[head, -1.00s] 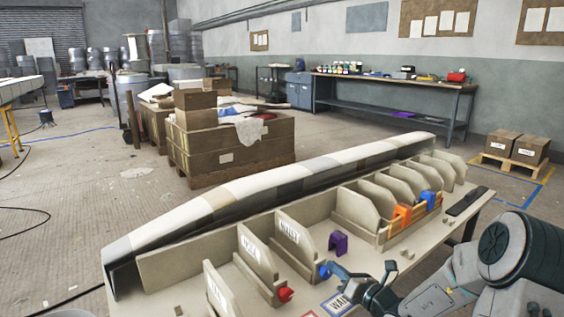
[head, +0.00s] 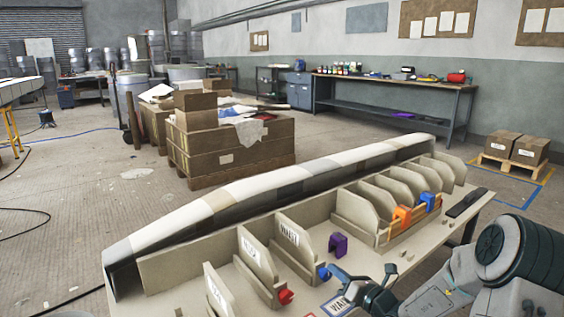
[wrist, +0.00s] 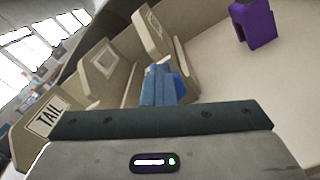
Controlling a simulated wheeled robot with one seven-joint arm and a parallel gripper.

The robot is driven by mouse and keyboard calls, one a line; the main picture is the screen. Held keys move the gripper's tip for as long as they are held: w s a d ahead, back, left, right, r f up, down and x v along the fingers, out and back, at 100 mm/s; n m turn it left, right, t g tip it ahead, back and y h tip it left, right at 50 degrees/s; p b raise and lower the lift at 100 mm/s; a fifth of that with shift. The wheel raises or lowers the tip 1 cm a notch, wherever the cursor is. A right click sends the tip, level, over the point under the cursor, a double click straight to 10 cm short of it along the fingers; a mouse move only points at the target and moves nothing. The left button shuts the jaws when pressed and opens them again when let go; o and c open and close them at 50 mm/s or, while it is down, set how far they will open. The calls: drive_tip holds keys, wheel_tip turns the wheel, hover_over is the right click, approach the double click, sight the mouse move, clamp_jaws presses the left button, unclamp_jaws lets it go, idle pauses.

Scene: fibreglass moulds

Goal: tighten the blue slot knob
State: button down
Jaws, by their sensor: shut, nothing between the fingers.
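The blue slot knob (head: 323,272) sits low at the front end of a beige divider in the middle of the mould bench. In the wrist view the blue knob (wrist: 180,87) shows only in part, behind and to the right of my fingers. My gripper (head: 336,271) is just right of the knob in the head view, with its fingers together and nothing held. The shut fingers also show in the wrist view (wrist: 157,80). A small gap seems to lie between fingertips and knob; contact is hard to tell.
A red knob (head: 286,297) sits on the neighbouring divider. A purple clip (head: 338,244) stands on the bench right of the knob. Orange (head: 402,215) and blue (head: 428,201) clips sit in a rack (head: 386,236) farther right. Upright dividers stand close to my gripper.

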drive_tip(key=shift+w+d+f+p, duration=0.35)
drive_tip(key=shift+d+p, duration=0.2)
drive_tip(key=shift+p, duration=0.3)
drive_tip(key=shift+w+d+f+p, duration=0.15)
drive_tip(key=shift+f+p, duration=0.15)
drive_tip(key=shift+f, duration=0.15)
drive_tip(key=shift+d+r+p, duration=0.1)
drive_tip(key=shift+r+p, duration=0.05)
drive_tip(key=shift+p, duration=0.15)
drive_tip(key=shift+w+d+r, duration=0.15)
drive_tip(key=shift+p+v, duration=1.2)
drive_tip(key=shift+v, duration=1.85)
drive_tip(key=shift+r, duration=0.1)
